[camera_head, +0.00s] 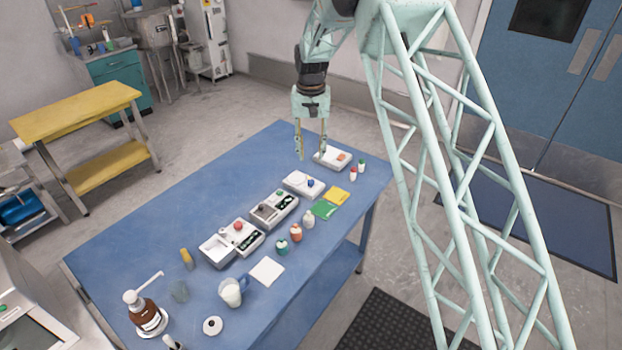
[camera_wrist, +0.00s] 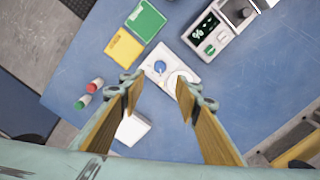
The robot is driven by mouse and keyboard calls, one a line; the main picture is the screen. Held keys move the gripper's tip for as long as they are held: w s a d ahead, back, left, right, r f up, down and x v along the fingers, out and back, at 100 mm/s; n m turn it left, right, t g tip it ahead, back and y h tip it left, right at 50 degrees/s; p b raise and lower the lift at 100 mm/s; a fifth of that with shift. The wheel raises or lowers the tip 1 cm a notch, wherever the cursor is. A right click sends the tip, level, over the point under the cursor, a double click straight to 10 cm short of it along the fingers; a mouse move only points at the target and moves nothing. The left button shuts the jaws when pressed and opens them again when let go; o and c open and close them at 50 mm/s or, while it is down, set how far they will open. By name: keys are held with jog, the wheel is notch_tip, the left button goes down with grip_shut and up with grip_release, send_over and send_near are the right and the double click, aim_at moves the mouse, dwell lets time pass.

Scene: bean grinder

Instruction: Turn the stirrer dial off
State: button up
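The stirrer appears to be the white box with a round white plate and a blue dial. In the head view the stirrer (camera_head: 297,179) stands on the blue table, with its dial (camera_head: 310,183) at its right end. In the wrist view the stirrer (camera_wrist: 183,68) lies just beyond the fingertips, with the blue dial (camera_wrist: 160,67) left of the round plate. The dial's setting is too small to read. My gripper (camera_head: 312,155) is open and empty above the far end of the table. Its spread fingers show in the wrist view (camera_wrist: 159,85), apart from the stirrer.
A yellow pad (camera_head: 339,195) and a green pad (camera_head: 324,209) lie beside the stirrer. A grey device (camera_head: 268,213) with a dark display stands nearer. Small bottles (camera_head: 353,172) stand near the table's edge.

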aim_at(311, 180)
notch_tip(311, 180, down, 12)
jog(key=shift+r, duration=0.1)
dwell(0.5)
jog(key=c, duration=0.8)
